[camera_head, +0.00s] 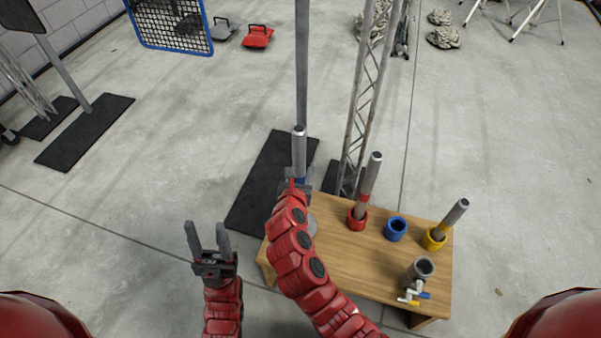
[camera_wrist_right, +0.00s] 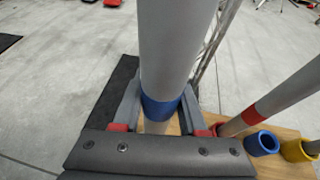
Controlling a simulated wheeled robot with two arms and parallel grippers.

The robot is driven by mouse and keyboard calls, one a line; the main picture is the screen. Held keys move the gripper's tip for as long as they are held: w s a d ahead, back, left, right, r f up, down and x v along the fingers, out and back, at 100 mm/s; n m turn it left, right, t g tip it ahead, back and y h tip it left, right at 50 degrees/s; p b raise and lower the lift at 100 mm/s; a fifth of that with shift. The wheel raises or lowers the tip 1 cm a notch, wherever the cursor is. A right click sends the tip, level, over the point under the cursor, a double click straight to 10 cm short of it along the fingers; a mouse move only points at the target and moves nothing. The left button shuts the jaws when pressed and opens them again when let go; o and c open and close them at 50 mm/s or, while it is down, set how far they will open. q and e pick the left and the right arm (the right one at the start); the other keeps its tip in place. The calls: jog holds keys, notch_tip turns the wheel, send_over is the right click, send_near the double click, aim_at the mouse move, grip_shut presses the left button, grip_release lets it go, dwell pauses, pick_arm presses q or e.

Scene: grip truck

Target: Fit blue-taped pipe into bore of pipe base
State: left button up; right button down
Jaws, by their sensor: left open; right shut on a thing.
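The blue-taped grey pipe (camera_head: 299,145) stands roughly upright over the left end of the wooden table (camera_head: 350,262). My right gripper (camera_head: 299,184) is shut on it near its blue tape band (camera_wrist_right: 161,110). The pipe's lower end is hidden by my right gripper and arm, so I cannot tell whether it touches the table. The blue pipe base (camera_head: 396,229), also in the right wrist view (camera_wrist_right: 262,143), stands on the table to the right; its bore is empty. My left gripper (camera_head: 207,232) is open and empty, left of the table.
A red-taped pipe (camera_head: 369,180) leans in a red base (camera_head: 357,221). A yellow-taped pipe (camera_head: 456,214) leans in a yellow base (camera_head: 432,240). A grey cup (camera_head: 421,268) stands at the table's front right. A lattice truss (camera_head: 361,100) rises behind the table.

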aim_at(301, 182)
jog(key=shift+f, duration=0.2)
dwell(0.3)
jog(key=shift+s+f, duration=0.1)
jog(key=shift+f, duration=1.55)
jog(key=shift+f, duration=0.1)
jog(key=shift+f+b, duration=1.1)
jog(key=shift+f, duration=1.65)
jog(key=shift+c, duration=1.9)
grip_release()
jog(key=shift+f, duration=0.1)
jog(key=shift+s, duration=0.1)
